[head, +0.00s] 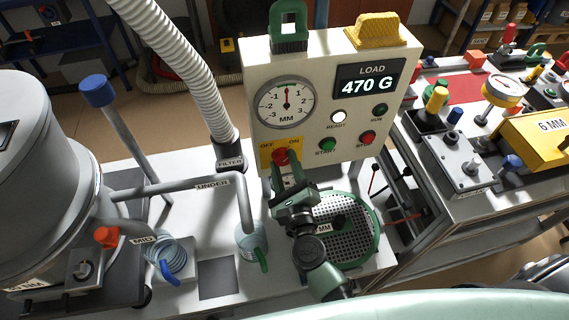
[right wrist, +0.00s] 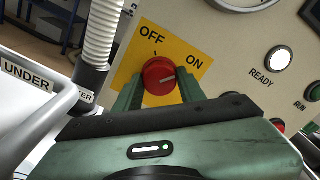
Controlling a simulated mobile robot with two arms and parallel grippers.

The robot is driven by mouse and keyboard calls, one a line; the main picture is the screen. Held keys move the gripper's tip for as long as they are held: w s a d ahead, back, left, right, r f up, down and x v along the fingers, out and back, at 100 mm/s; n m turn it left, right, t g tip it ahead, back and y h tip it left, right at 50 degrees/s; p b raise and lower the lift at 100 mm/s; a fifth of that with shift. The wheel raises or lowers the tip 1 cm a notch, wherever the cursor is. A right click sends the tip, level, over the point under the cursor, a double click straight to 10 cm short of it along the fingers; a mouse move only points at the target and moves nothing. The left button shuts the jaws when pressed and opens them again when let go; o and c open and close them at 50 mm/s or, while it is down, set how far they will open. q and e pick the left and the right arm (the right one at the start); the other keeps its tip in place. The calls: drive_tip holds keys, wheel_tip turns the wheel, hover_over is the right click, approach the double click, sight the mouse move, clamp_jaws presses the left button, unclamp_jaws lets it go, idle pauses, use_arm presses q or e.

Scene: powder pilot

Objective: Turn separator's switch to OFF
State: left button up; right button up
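The separator's switch is a red round knob (right wrist: 158,76) on a yellow plate (right wrist: 135,62) marked OFF at left and ON at right. Its pale pointer line points right, towards ON. In the head view the red knob (head: 281,157) sits low on the left of the cream control panel (head: 318,76). My right gripper (right wrist: 160,88) has one finger on each side of the knob, and both fingers appear to touch it. It also shows in the head view (head: 285,171), below the knob. My left gripper is not in view.
The panel display (head: 364,82) reads 470 G. A green START button (head: 327,145) and red STOP button (head: 367,137) are right of the switch. The grey pipe (head: 190,183) and filter hose (head: 185,65) stand to the left. A perforated round plate (head: 355,232) lies below my right arm.

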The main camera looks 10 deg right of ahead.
clamp_jaws()
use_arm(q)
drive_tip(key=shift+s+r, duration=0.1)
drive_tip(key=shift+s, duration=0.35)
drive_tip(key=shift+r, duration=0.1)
use_arm(e)
drive_tip(key=n+p, duration=0.3)
drive_tip(key=n, duration=0.2)
drive_tip(key=shift+r+n, duration=0.1)
drive_tip(key=shift+n, duration=0.3)
drive_tip(key=n+p, duration=0.3)
drive_tip(key=n, duration=0.2)
use_arm(q)
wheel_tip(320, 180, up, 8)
drive_tip(key=p, duration=0.2)
use_arm(e)
drive_tip(key=shift+n, duration=2.5)
drive_tip(key=shift+f, duration=0.2)
drive_tip(key=o, duration=0.9)
unclamp_jaws()
drive_tip(key=shift+s, duration=0.1)
